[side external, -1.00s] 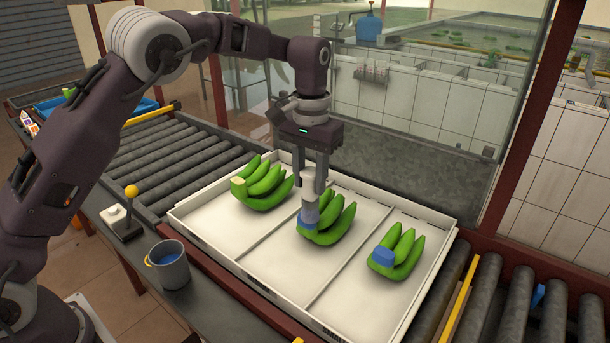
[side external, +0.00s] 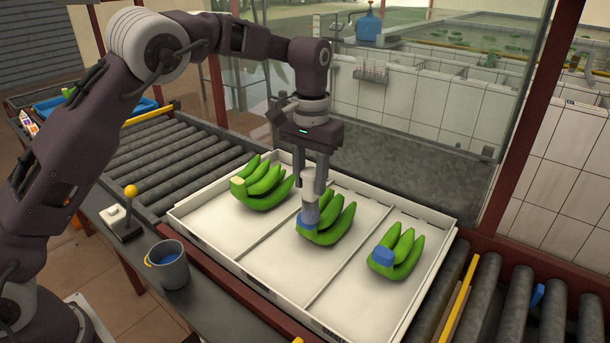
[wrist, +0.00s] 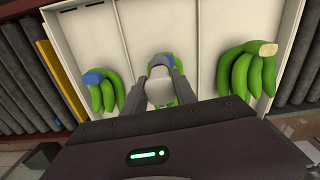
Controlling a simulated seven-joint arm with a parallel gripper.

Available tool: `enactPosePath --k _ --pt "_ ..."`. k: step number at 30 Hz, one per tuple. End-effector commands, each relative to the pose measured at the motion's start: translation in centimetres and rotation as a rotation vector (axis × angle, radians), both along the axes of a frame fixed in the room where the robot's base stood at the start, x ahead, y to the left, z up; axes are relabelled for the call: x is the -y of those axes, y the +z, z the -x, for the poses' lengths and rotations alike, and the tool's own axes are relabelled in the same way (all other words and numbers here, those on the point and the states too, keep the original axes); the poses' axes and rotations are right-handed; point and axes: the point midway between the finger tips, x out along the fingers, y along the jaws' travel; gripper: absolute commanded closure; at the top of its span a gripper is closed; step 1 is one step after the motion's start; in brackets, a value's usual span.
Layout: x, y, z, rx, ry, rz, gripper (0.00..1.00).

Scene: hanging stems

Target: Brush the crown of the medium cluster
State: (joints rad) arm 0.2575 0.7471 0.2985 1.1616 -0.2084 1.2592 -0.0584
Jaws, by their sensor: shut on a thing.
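My gripper (side external: 315,190) is shut on a pale grey brush (side external: 311,209), held upright over the middle banana cluster. The brush (wrist: 160,90) also shows between the fingers in the wrist view. The medium cluster (side external: 335,228) is green and lies in the middle compartment of the white tray (side external: 350,282). Its crown (side external: 307,225) looks blue, at the lower end of the brush; the brush partly hides it, and I cannot tell exactly where they touch. The right-hand cluster (side external: 407,254) has a blue crown. The larger left-hand cluster (side external: 266,188) has a pale, uncoated-looking crown.
A grey pot (side external: 171,268) with blue liquid stands on the bench, left of the tray. A yellow-knobbed lever (side external: 131,205) stands behind it. Roller conveyors (side external: 165,165) lie at both ends of the tray. A glass pane rises behind. Low dividers separate the tray's compartments.

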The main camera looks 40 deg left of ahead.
Motion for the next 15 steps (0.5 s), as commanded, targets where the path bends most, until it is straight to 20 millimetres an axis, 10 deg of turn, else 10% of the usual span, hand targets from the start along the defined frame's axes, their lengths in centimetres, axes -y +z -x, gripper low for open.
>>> enactPosePath --k 15 --pt "-2.2 0.2 0.0 0.0 0.002 0.0 1.0"
